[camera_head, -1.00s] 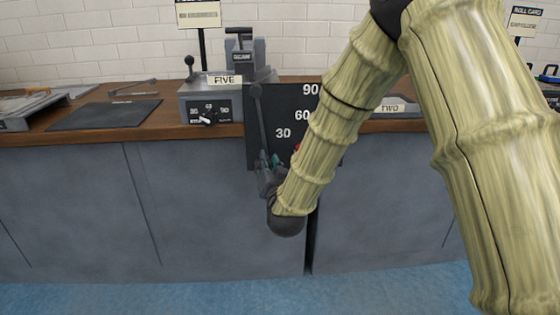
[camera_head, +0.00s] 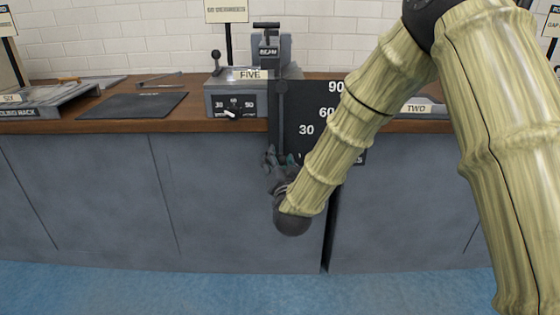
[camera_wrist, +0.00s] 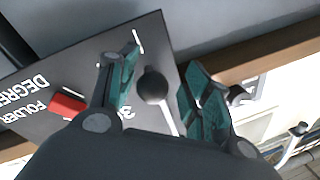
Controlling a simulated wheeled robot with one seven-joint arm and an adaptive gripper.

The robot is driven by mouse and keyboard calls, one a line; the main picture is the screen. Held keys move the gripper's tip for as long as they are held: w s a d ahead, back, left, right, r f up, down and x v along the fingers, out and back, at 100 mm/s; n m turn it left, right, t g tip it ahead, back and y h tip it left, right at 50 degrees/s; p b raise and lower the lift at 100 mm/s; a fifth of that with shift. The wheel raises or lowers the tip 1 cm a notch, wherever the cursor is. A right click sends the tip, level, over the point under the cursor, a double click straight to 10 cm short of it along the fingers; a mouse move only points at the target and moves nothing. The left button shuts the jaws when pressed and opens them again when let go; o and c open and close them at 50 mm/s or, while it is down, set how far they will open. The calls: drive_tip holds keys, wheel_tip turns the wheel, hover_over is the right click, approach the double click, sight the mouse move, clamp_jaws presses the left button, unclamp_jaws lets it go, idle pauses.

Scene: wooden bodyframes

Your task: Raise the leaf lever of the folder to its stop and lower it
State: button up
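The folder (camera_head: 270,70) stands on the wooden counter behind the FIVE label. Its leaf lever (camera_head: 281,115) is a thin dark rod hanging down in front of the black degree board (camera_head: 300,95). The lever's round black knob (camera_wrist: 152,84) and pale rod (camera_wrist: 170,120) show in the wrist view. My gripper (camera_head: 278,160) is at the lever's low end; in the wrist view my gripper (camera_wrist: 163,82) has its teal-padded fingers apart, one on each side of the knob. Gaps show beside the knob. Contact with the rod cannot be told.
A red pointer or block (camera_wrist: 67,105) sits on the board by the FOLDER lettering. The angle dial box (camera_head: 235,104) is left of the board. A dark mat (camera_head: 130,106) and the SIX rack (camera_head: 45,103) lie further left. The blue-grey cabinet front (camera_head: 235,200) is below.

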drive_tip(key=shift+d, duration=0.25)
drive_tip(key=shift+s+d, duration=0.1)
drive_tip(key=shift+s, duration=0.4)
drive_tip(key=s+d, duration=0.1)
drive_tip(key=s, duration=0.9)
drive_tip(key=shift+s+d+f, duration=0.25)
drive_tip(key=shift+s+f, duration=0.15)
drive_tip(key=shift+f, duration=0.05)
